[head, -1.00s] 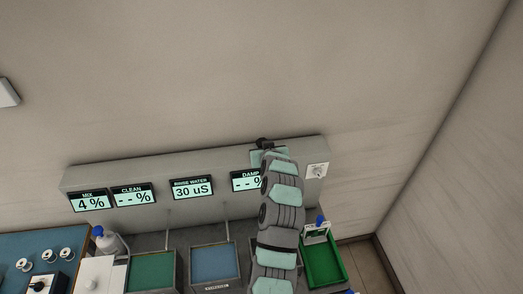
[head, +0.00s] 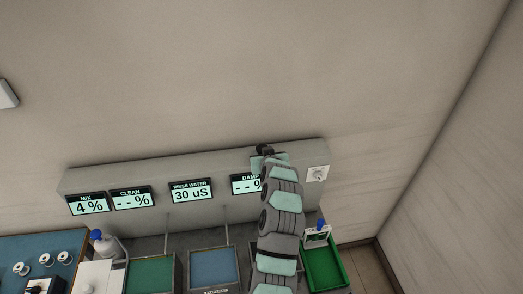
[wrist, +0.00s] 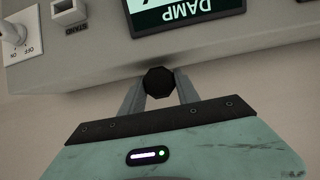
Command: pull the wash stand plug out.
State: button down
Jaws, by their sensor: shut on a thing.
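In the wrist view my gripper (wrist: 160,88) is shut on a black, many-sided plug (wrist: 159,82), seen end-on between the two grey fingers. The wash stand socket (wrist: 68,11), a dark square recess with a STAND label, is at the upper left of that view. It looks empty, and the held plug is apart from it. How far the plug is from the grey panel (wrist: 270,32) is hard to tell.
A DAMP display (wrist: 185,12) is beside the plug, and an ON/OFF switch (wrist: 14,32) is at the left. In the head view, a green tray (head: 325,268) and blue and green basins stand below the panel. The wall above is bare.

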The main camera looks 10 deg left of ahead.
jog(key=shift+f, duration=0.4)
jog(key=c, duration=0.8)
grip_release()
jog(key=shift+b+v, duration=1.15)
jog(key=shift+v, duration=4.25)
